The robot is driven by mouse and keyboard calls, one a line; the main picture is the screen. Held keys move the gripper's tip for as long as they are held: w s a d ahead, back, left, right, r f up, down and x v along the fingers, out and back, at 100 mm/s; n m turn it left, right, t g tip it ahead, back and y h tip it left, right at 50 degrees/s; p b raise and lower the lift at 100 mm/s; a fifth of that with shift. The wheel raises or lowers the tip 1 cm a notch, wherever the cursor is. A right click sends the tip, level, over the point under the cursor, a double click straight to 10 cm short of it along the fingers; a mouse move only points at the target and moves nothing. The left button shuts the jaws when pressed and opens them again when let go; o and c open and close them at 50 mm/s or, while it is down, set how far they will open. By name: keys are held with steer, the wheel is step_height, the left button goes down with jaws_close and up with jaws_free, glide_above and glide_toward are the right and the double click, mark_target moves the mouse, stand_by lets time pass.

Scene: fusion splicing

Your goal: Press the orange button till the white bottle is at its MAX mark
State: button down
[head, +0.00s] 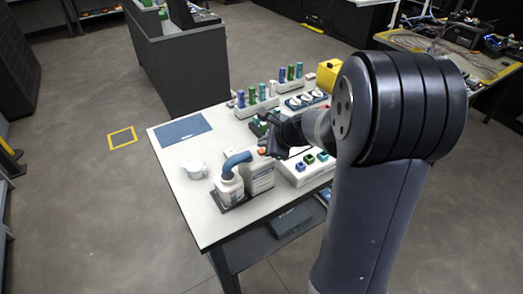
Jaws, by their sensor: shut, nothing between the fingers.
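The white bottle (229,190) stands upright on a dark tray (241,199) near the table's front left edge. A blue spout (237,159) curves from the white dispenser beside it down to the bottle's top. The white dispenser (260,178) stands just right of the bottle. The orange button (261,151) shows as a small spot on top of it. My gripper (268,151) is shut and empty, its tip close to the button; I cannot tell whether they touch. The MAX mark and the liquid level are too small to make out.
A white lidded cup (194,169) stands left of the bottle, and a blue mat (183,131) lies behind it. Racks of green and blue vials (257,102) and a yellow case (328,75) stand at the back. A white block with coloured pieces (303,170) stands right of the dispenser.

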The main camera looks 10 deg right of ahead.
steer(key=shift+f+b, duration=0.45)
steer(key=shift+b, duration=0.05)
steer(key=shift+f+b, duration=0.45)
steer(key=shift+f, duration=0.05)
stand_by(0.5)
steer(key=shift+r, duration=0.1)
steer(key=shift+r+p, duration=0.8)
steer(key=shift+r, duration=0.05)
steer(key=shift+r, duration=0.1)
steer(key=shift+r+p, duration=2.2)
steer(key=shift+r, duration=0.2)
